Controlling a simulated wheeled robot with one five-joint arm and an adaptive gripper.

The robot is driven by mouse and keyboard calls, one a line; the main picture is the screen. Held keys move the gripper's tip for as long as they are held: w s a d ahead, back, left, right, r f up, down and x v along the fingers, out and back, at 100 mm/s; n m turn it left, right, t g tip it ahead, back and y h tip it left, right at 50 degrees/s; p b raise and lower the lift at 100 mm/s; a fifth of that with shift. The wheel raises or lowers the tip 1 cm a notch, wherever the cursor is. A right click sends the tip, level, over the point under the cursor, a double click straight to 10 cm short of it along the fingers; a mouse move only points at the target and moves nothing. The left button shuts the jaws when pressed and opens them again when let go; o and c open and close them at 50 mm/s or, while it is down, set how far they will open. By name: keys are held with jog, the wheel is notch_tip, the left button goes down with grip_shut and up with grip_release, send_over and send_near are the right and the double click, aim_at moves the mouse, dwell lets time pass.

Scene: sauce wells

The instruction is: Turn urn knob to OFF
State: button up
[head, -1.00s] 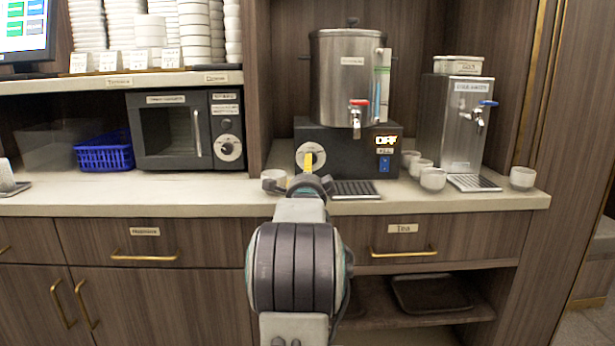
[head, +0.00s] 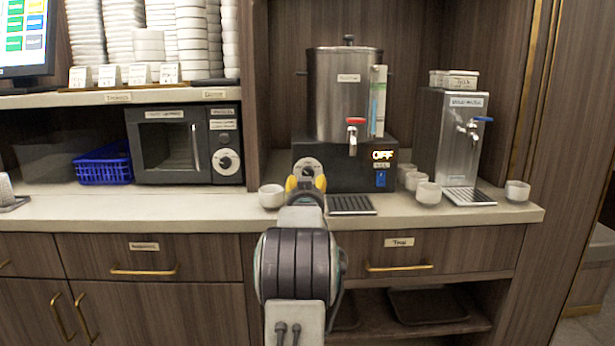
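The urn (head: 337,95) is a tall steel cylinder with a red-handled tap, standing on a black base (head: 345,180) on the counter. The urn knob (head: 308,169) is on the left of the base's front, on a pale round dial. The fingers are apart, and I see no contact with the knob. The knob's lower part and pointer are partly hidden.
A white cup (head: 271,196) stands just left of my gripper. A drip tray (head: 351,205) lies to its right. Several cups and a steel water dispenser (head: 461,140) are further right. A microwave (head: 185,145) and blue basket (head: 104,164) are left.

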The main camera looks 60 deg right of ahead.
aim_at(308, 173)
jog(key=n, duration=0.5)
jog(key=shift+r, duration=0.25)
jog(key=n, duration=0.3)
jog(key=shift+d+r, duration=0.1)
jog(key=n, duration=0.5)
jog(key=shift+r, duration=0.15)
jog(key=n, duration=0.8)
jog(key=shift+w, duration=0.1)
jog(key=n, duration=1.3)
jog(key=shift+n, duration=0.4)
jog(key=shift+p+x, duration=0.45)
jog(key=shift+x, duration=3.2)
